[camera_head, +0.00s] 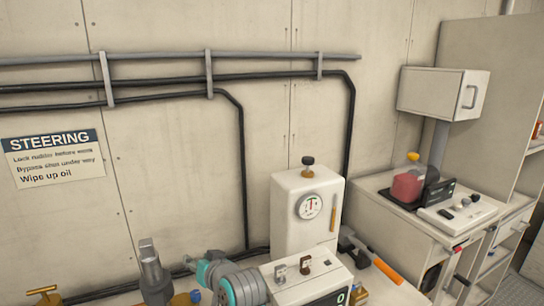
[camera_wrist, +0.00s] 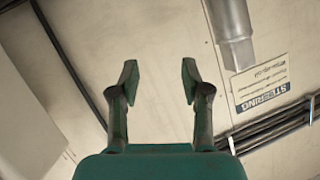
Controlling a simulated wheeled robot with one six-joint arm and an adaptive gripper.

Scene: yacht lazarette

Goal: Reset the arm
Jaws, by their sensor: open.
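My gripper (camera_wrist: 160,78) shows in the wrist view with its two green fingers spread apart. Nothing is between them, and beyond them is only the pale wall panel. The wrist view is upside down, with the STEERING sign (camera_wrist: 262,84) inverted at its right.
Pipes (camera_head: 170,80) run along the wall. A cabinet (camera_head: 385,205) stands right, below a wall box (camera_head: 430,92).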

